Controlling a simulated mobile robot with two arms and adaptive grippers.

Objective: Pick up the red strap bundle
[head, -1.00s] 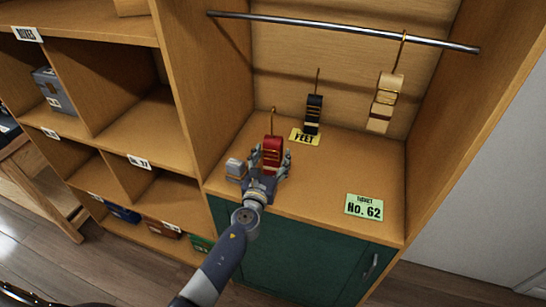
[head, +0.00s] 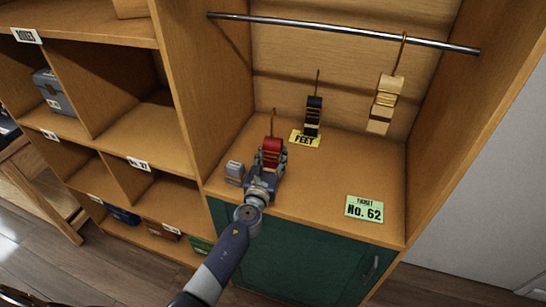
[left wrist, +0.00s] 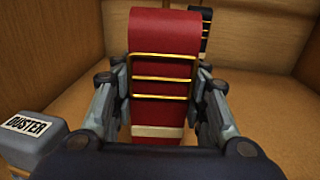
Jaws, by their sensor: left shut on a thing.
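The red strap bundle (head: 273,150) stands upright on the wooden cabinet top, with a brass hook rising above it. In the left wrist view the red strap bundle (left wrist: 165,35) shows gold bands and a pale strip low down. My left gripper (head: 265,172) is shut on it; in the left wrist view the fingers of my left gripper (left wrist: 163,105) press on both its sides. The bundle's base is hidden behind the gripper. My right gripper is not in view.
A grey block labelled DUSTER (left wrist: 32,140) sits close left of the gripper. A cream bundle (head: 383,105) hangs from the metal rail (head: 340,31). A green card (head: 364,208) lies right.

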